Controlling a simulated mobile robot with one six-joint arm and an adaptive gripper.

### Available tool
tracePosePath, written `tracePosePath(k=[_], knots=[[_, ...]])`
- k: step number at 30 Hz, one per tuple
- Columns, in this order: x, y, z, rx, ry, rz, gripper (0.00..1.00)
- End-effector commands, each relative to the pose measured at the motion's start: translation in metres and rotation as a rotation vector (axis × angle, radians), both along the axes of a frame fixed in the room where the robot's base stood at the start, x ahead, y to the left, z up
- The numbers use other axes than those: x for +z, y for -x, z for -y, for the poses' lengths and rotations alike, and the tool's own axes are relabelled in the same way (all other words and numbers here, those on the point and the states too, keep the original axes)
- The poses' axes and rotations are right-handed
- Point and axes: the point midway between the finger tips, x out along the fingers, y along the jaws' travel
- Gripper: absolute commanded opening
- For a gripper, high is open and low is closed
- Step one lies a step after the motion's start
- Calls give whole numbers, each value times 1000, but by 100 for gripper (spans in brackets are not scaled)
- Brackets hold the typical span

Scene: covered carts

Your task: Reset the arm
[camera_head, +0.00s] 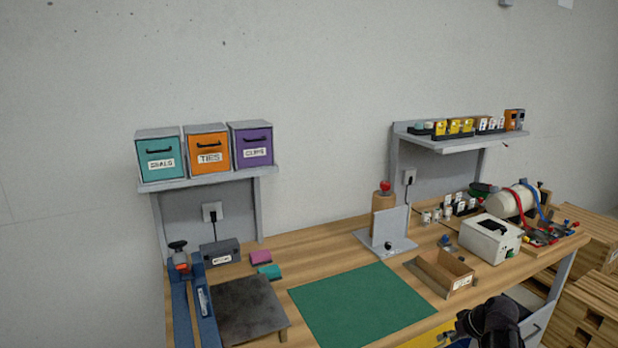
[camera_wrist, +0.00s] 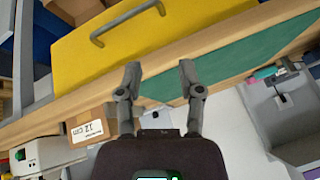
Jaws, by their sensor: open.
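My gripper (camera_wrist: 160,80) shows in the wrist view with its two fingers spread apart and nothing between them. Beyond the fingers are the wooden front edge of the bench and a yellow drawer front (camera_wrist: 150,45) with a grey handle. In the head view part of my dark arm (camera_head: 492,322) shows at the lower right, in front of the bench edge. The fingertips cannot be made out there.
The wooden bench (camera_head: 320,245) carries a green mat (camera_head: 360,305), an open cardboard box (camera_head: 440,272), a white device (camera_head: 490,238) and a dark plate (camera_head: 250,308). Labelled drawers (camera_head: 208,150) stand on a left shelf. Wooden crates (camera_head: 590,285) stand at right. The green mat is clear.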

Motion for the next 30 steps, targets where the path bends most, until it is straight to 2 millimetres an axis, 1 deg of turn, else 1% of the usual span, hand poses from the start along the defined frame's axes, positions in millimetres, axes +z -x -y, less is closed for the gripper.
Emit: tracePosePath(k=[1, 3, 8, 15, 24, 27, 30], knots=[[-2, 3, -17, 7, 6, -29, 49], [-5, 5, -34, 9, 17, -68, 49], [-10, 14, -73, 8, 48, -156, 49], [-16, 31, -125, -6, 116, -272, 49], [-20, 58, -180, -46, 230, -384, 49], [-20, 67, -194, -61, 267, -410, 49], [-20, 73, -204, -76, 297, -426, 49]])
